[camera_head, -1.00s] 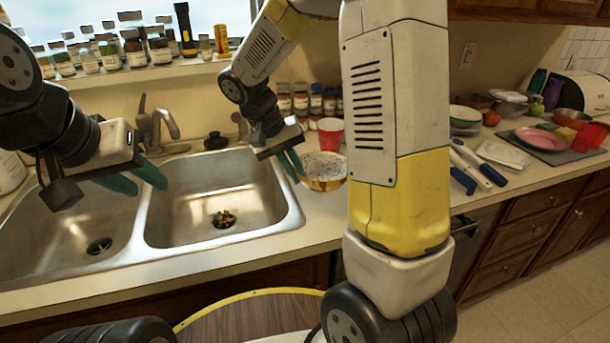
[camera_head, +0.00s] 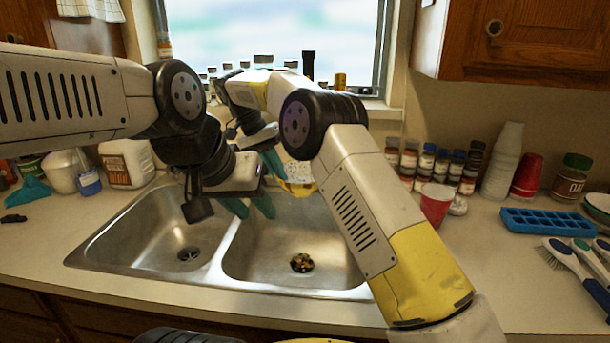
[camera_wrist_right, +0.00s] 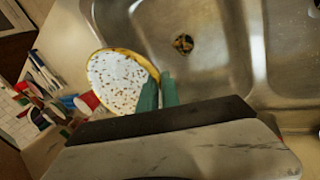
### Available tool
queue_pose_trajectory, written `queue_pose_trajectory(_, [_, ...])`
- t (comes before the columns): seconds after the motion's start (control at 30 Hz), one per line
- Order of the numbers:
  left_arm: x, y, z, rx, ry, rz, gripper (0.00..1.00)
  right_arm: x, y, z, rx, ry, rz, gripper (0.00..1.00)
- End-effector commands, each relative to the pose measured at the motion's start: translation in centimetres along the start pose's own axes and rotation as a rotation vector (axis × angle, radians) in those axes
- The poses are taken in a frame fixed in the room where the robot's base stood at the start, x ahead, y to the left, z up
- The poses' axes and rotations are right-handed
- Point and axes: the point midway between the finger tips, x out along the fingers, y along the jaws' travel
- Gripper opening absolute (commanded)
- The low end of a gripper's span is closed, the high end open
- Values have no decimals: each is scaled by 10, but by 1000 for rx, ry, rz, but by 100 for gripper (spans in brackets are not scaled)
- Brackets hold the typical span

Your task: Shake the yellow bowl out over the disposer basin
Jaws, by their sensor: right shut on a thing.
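The yellow bowl (camera_head: 301,186) shows in the head view at the back of the right-hand basin, partly hidden by my right arm. Its pale inside, dotted with brown specks, faces the right wrist view (camera_wrist_right: 113,82). My right gripper (camera_head: 274,163) is shut on the bowl's rim; its green fingers (camera_wrist_right: 160,92) show in the wrist view. The right-hand basin (camera_head: 325,235) has dark scraps at its drain (camera_head: 302,263), also seen in the wrist view (camera_wrist_right: 183,44). My left gripper (camera_head: 250,207) is open and empty above the divider between the basins.
The left basin (camera_head: 150,240) is empty. A red cup (camera_head: 436,205), spice jars (camera_head: 425,165), a blue ice tray (camera_head: 545,221) and brushes (camera_head: 570,262) stand or lie on the right counter. Bottles line the windowsill behind. A white jug (camera_head: 127,163) stands at left.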

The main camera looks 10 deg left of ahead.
Motion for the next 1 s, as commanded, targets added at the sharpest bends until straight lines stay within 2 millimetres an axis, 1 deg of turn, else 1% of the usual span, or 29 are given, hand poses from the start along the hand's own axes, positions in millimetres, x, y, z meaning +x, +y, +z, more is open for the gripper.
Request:
queue_pose_trajectory(0.1, [0,0,0,0,0,0,36,-1,-1,1,3,4,-11,0])
queue_pose_trajectory(0.23, [0,0,0,0,0,0,36,4,0,0,10,12,-44,0])
queue_pose_trajectory(0.87, [0,0,0,0,0,0,36,35,-2,7,56,73,-287,0])
queue_pose_trajectory(1.0, [0,0,0,0,0,0,36,32,6,7,75,98,-384,0])
